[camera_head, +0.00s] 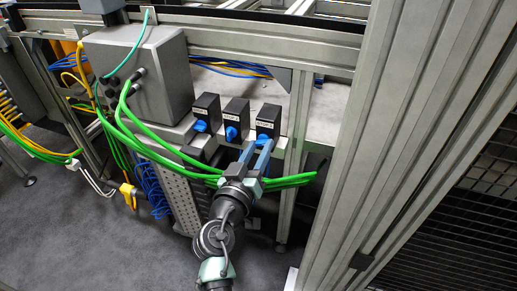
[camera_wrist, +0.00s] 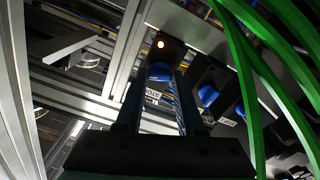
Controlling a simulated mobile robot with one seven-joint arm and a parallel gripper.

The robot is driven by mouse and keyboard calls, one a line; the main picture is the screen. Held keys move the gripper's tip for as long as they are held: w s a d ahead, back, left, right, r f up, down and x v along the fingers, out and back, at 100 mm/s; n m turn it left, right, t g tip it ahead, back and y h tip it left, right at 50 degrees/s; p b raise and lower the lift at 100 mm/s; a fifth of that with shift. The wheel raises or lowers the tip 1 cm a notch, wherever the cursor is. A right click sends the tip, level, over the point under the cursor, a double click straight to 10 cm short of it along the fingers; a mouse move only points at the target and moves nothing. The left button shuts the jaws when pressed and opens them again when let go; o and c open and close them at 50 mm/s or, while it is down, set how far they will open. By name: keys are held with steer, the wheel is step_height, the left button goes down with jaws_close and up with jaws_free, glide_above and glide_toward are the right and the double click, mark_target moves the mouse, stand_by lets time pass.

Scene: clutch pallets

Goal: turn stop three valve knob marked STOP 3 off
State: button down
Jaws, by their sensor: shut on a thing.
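Three black valve boxes with blue knobs stand in a row on a metal rail. The rightmost box (camera_head: 268,117) has a white label, too small to read surely; its place in the row fits STOP 3. My gripper (camera_head: 261,146) reaches up to this box, its two fingers shut on the blue knob. In the wrist view, the knob (camera_wrist: 160,71) shows between the fingertips of my gripper (camera_wrist: 162,84), below a lit round lamp (camera_wrist: 160,44). The fingers partly hide the knob, and I cannot tell its turn angle.
The middle knob (camera_head: 232,133) and left knob (camera_head: 200,126) are close on the left. Thick green cables (camera_head: 160,143) sag from a grey box (camera_head: 140,75) and pass close by my gripper. A large aluminium post (camera_head: 385,130) stands on the right.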

steer(key=n, duration=0.3)
steer(key=shift+n, duration=0.4)
steer(key=n+p, duration=0.1)
steer(key=n, duration=0.2)
steer(key=shift+n, duration=0.3)
steer(key=n+p, duration=0.2)
steer(key=n, duration=0.4)
steer(key=shift+p, duration=0.3)
steer(key=shift+f+n, duration=0.1)
steer(key=shift+n, duration=0.3)
steer(key=c, duration=0.5)
jaws_free()
steer(key=shift+s, duration=0.15)
steer(key=p+v, duration=0.2)
steer(key=v, duration=1)
steer(key=shift+s+a, duration=0.15)
steer(key=shift+s, duration=0.25)
steer(key=shift+w, duration=0.1)
